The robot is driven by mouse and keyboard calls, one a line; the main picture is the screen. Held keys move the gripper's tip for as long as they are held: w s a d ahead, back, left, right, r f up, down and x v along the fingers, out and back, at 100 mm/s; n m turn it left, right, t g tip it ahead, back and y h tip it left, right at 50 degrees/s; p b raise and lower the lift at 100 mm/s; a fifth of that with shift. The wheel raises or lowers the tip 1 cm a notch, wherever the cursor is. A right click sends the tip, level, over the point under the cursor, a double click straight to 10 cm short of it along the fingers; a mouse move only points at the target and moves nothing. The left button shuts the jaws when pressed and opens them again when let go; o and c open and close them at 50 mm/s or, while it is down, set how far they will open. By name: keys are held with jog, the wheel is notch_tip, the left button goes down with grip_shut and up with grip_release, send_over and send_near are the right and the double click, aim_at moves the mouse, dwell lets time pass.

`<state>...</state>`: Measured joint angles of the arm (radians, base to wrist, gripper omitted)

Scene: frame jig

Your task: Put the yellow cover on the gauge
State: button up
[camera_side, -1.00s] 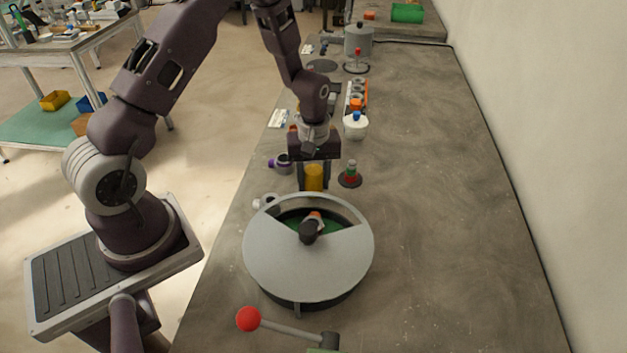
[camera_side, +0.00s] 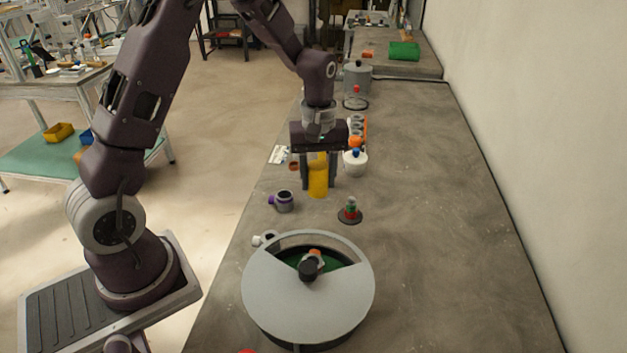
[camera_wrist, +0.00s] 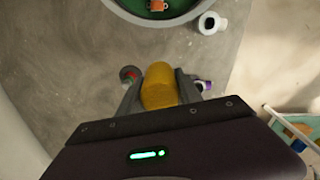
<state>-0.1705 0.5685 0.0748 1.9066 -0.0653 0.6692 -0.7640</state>
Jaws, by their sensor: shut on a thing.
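The yellow cover (camera_side: 318,177) is an upright yellow cylinder between the fingers of my gripper (camera_side: 319,172), which is shut on it. The cover also shows between the fingers in the wrist view (camera_wrist: 160,88). It appears held above the bench. What looks like the gauge, a small red and green piece (camera_side: 350,210) on a dark round base, stands uncovered to the right of and nearer than the cover in the side view.
A large grey round housing (camera_side: 308,300) with a cut-out stands in front. A purple-banded cup (camera_side: 282,201) lies left of the gauge, a white fitting (camera_side: 264,239) by the housing. A white pot with a blue knob (camera_side: 355,162) is behind. The bench's right side (camera_side: 440,220) is clear.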

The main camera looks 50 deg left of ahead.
jog(key=w+d, duration=0.2)
jog(key=w, duration=0.7)
send_over(352, 197)
jog(key=shift+f, duration=2)
jog(key=shift+f, duration=3.45)
jog(key=o, duration=1.4)
jog(key=shift+o, duration=0.3)
